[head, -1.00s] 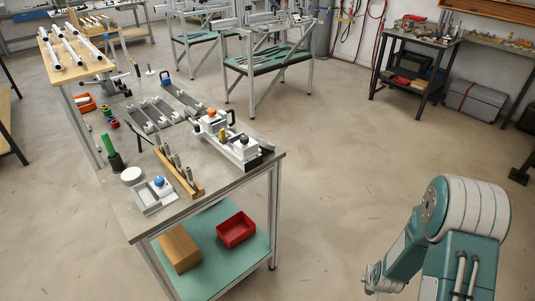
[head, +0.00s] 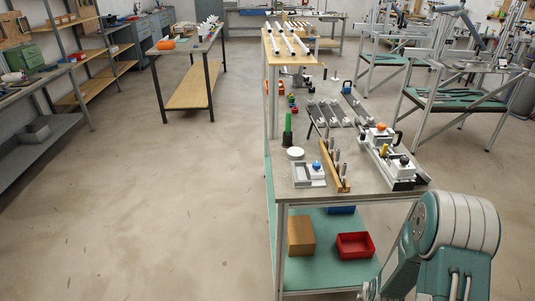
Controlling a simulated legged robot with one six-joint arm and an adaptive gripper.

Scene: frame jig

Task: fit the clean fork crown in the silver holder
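A workbench (head: 375,188) stands right of centre. Several upright metal parts, possibly fork crowns, stand in a wooden rack (head: 345,186) near its front edge. I cannot tell which is clean. A white and silver fixture (head: 378,150) with an orange knob and a black knob sits at the bench's right side. A pale grey tray-like block (head: 308,174) with a blue knob sits left of the rack. I cannot tell which is the silver holder. My gripper (head: 369,290) is at the bottom edge, in front of the bench, partly cut off. Its fingers cannot be made out.
The lower shelf (head: 328,262) holds a red bin (head: 355,246) and a brown box (head: 300,236). A green bottle (head: 287,130), a white round lid (head: 295,154) and dark rails (head: 330,114) are on the bench. Open floor (head: 150,220) lies to the left; metal stands are at right.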

